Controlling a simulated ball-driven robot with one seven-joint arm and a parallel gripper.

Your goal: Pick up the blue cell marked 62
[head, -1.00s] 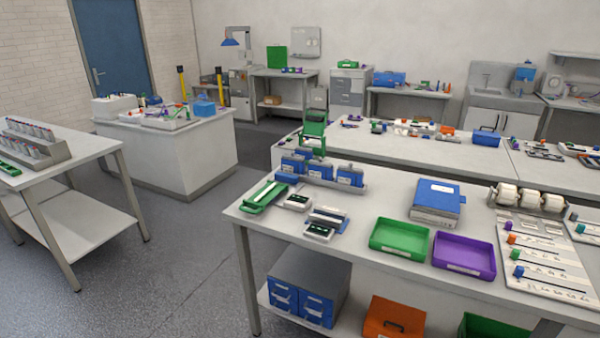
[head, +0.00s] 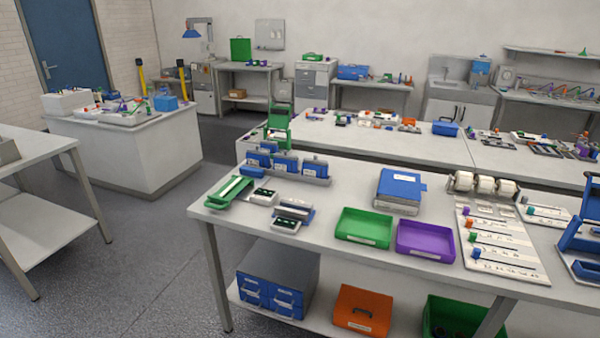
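I cannot make out a blue cell marked 62; any numbers are too small to read at this distance. A row of blue blocks in a grey holder (head: 316,180) stands at the back left of the near bench (head: 335,198). Small pale devices with dark slots (head: 263,196) lie in front of it, beside a green tray-like device (head: 228,190). My gripper is not in this view, so I cannot see its fingers or anything in them.
A green tray (head: 363,228) and a purple tray (head: 426,240) sit at the bench's front edge. A blue-topped box (head: 401,187) stands behind them. A white island (head: 140,150) and a side table (head: 30,155) stand left. Grey floor (head: 150,265) is clear between them and the bench.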

